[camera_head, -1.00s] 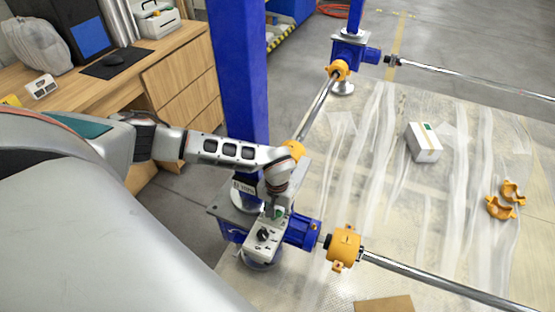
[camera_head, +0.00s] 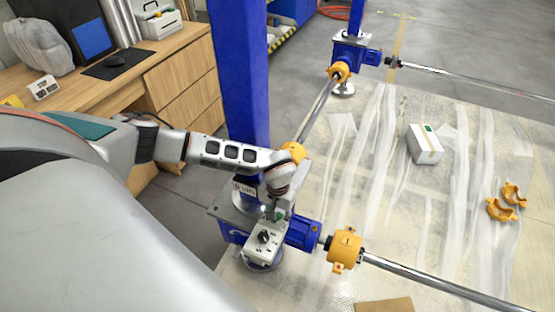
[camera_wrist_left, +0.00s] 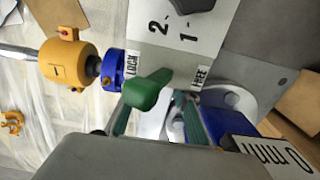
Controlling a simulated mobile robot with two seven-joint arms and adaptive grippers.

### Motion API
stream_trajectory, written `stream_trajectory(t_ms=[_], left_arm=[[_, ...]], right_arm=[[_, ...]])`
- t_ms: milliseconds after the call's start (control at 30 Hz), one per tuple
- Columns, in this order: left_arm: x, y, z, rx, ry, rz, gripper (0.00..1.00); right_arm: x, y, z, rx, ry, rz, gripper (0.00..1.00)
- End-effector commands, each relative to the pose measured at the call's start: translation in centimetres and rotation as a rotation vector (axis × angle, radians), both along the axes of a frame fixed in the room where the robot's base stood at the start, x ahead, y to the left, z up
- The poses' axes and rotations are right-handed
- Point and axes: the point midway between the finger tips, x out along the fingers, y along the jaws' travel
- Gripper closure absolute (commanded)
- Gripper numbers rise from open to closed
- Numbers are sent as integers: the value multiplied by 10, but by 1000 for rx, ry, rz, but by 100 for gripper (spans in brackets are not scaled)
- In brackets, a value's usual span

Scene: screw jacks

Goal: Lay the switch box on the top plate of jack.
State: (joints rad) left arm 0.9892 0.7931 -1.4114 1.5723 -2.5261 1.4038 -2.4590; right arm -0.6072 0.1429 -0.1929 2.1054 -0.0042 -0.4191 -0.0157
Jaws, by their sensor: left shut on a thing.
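The switch box (camera_head: 257,249) is a pale grey slab with a black knob and a green lever. My left gripper (camera_head: 277,208) is shut on its lever end, where the arm partly hides it. In the left wrist view the box's face (camera_wrist_left: 165,38) shows "LOCK", "FREE" and numbers, with the green lever (camera_wrist_left: 148,90) beside my fingertips (camera_wrist_left: 158,112). The blue jack (camera_head: 233,229) stands at the foot of the blue post; its grey top plate (camera_head: 224,213) shows left of the box. The box overlaps the plate's front area; I cannot tell whether they touch. My right gripper is out of view.
A blue motor and an orange coupling (camera_head: 344,249) with a steel shaft lie right of the jack. The blue post (camera_head: 240,80) rises behind. A wooden desk (camera_head: 180,65) stands left.

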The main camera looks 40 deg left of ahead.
Motion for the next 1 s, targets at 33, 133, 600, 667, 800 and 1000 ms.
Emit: stream_trajectory(t_ms=[33,133,600,667,800,1000], left_arm=[[1,-1,0,-1,-2,-1,100],[1,-1,0,-1,-2,-1,100],[-1,0,-2,1,2,-1,50],[-1,1,1,2,1,-1,50],[1,1,16,1,-3,-2,50],[3,1,58,0,-9,-2,50]], right_arm=[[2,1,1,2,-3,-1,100],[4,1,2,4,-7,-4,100],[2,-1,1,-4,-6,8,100],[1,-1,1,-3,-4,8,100],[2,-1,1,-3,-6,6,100],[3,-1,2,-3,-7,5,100]])
